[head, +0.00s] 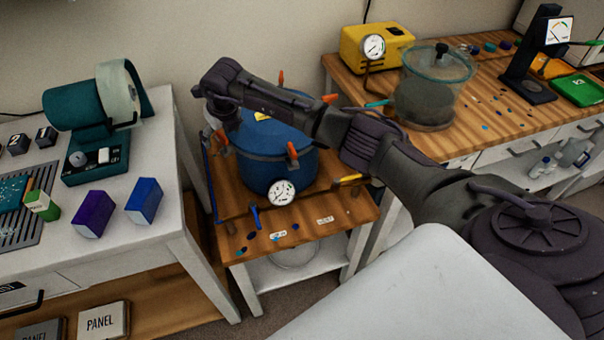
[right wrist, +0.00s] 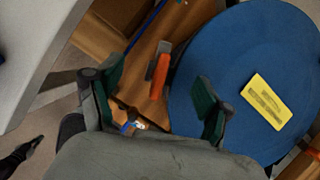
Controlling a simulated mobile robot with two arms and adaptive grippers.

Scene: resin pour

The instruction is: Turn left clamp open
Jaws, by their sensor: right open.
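A blue pot (head: 262,158) with a round dial (head: 283,192) stands on a small wooden table. Orange-handled clamps sit around its lid; the left clamp (head: 221,137) is at the lid's left side. My right gripper (head: 223,122) reaches over the pot from the right and hangs down at that left side, partly hiding the pot. In the right wrist view, the left clamp's orange handle (right wrist: 158,77) lies between my open right gripper's green finger pads (right wrist: 157,98), apart from both. The blue lid (right wrist: 225,60) is beside the right finger. My left gripper is out of view.
A yellow label (right wrist: 265,101) lies on the lid. Right of the pot are a yellow gauge box (head: 377,45) and a clear chamber (head: 433,90) on a wooden bench. A white bench (head: 150,240) with a teal machine (head: 95,125) stands close on the left.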

